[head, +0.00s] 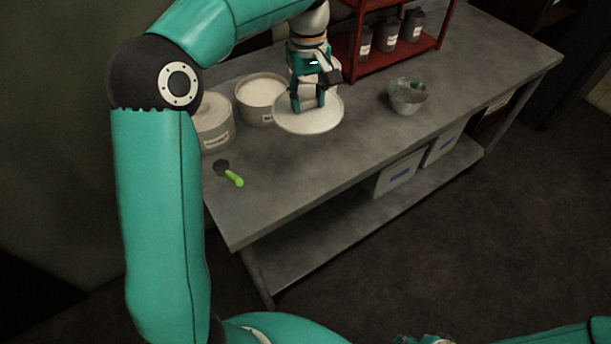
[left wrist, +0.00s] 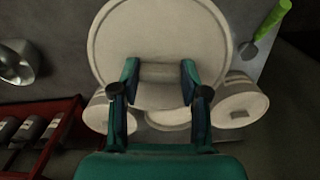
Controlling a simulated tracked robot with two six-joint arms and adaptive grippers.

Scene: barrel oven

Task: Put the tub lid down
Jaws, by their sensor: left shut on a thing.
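The tub lid (head: 308,121) is a round, pale disc. My left gripper (head: 308,100) is shut on its handle; the lid looks roughly level, over or on the bench beside the tubs. Whether it touches the bench is hard to tell. In the left wrist view, the lid (left wrist: 160,30) fills the upper middle, with its handle (left wrist: 160,72) between the fingers. An open tub (head: 262,112) with white contents stands just left of the lid. Another pale labelled tub (head: 214,132) stands further left. Part of a right arm shows at the bottom edge; its fingers cannot be made out.
A green-handled scoop (head: 233,179) lies on the grey bench (head: 330,170) at the front left. A metal bowl (head: 407,99) stands right of the lid. A red rack (head: 395,52) with dark jars is behind. White bins (head: 398,177) sit on the lower shelf. The bench's front middle is clear.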

